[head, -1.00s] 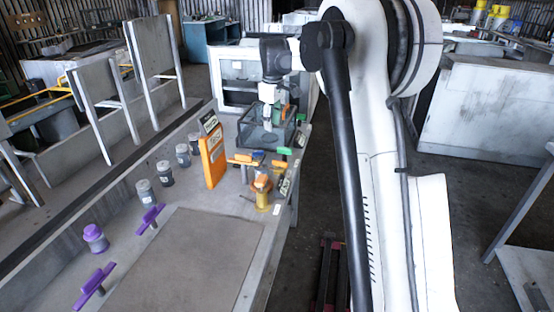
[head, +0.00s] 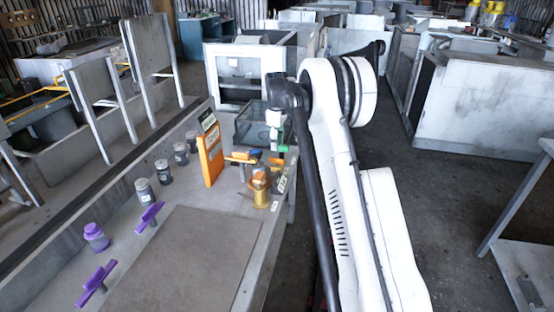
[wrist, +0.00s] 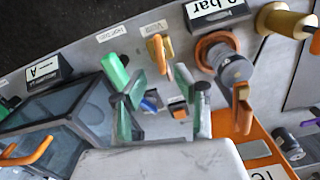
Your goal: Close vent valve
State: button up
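The vent valve's yellow handle (wrist: 160,54) stands below a small label reading "Vent" (wrist: 152,28) in the wrist view. My gripper (wrist: 158,88) is open in the wrist view. Its two grey-green fingers are spread on either side below the yellow handle, with a clear gap between them. The handle lies just beyond the fingertips, and I see no contact. A green handle (wrist: 115,72) stands to the left, close to the left finger. In the head view, my arm hides much of the gripper, and I cannot surely pick out the vent handle.
A glass-sided box (wrist: 60,135) lies left of the gripper. A black display reading "bar" (wrist: 215,10) and an orange-collared grey fitting (wrist: 232,66) are to the right. An orange panel (head: 209,155), several jars and purple handles (head: 150,215) stand along the bench.

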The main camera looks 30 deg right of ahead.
aim_at(277, 161)
notch_tip(277, 161, down, 7)
jog(key=shift+f, duration=0.2)
dwell(0.3)
grip_shut()
